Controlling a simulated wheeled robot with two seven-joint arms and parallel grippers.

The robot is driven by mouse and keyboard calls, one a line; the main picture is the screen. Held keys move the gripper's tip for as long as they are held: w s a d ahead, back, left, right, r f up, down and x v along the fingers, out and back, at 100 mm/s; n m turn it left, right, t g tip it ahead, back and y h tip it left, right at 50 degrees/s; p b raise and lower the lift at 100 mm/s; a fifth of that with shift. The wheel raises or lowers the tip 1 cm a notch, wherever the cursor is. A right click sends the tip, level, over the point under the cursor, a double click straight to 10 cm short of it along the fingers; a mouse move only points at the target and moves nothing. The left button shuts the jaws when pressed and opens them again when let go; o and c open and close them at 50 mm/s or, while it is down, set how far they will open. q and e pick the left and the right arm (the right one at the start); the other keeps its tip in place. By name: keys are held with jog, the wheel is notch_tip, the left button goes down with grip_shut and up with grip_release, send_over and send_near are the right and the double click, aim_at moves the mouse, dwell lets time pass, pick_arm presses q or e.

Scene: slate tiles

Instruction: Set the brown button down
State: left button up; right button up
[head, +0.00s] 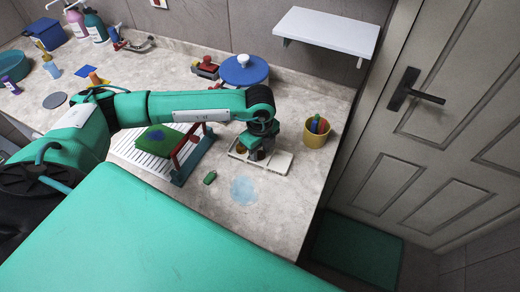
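My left gripper (261,146) points down over a small pale tray (279,162) on the counter. Small brown round shapes (241,148) show at the tray, right beside and under the fingertips. One of them may be the brown button, but they are too small and too covered to tell. The fingers hide what lies between them, so I cannot tell whether they are open, shut or holding something. My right gripper is not in view.
A yellow cup (316,135) with coloured items stands right of the tray. A green piece (210,177) and a light-blue round patch (243,190) lie in front. A red-and-teal rack (186,158) stands left, a blue-lidded pot (243,72) behind. The front right counter is clear.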

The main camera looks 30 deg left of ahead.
aim_at(260, 154)
pick_arm(q)
jog(key=shift+r, duration=0.3)
notch_tip(260, 154, up, 12)
jog(key=b, duration=0.3)
jog(key=shift+f, duration=0.15)
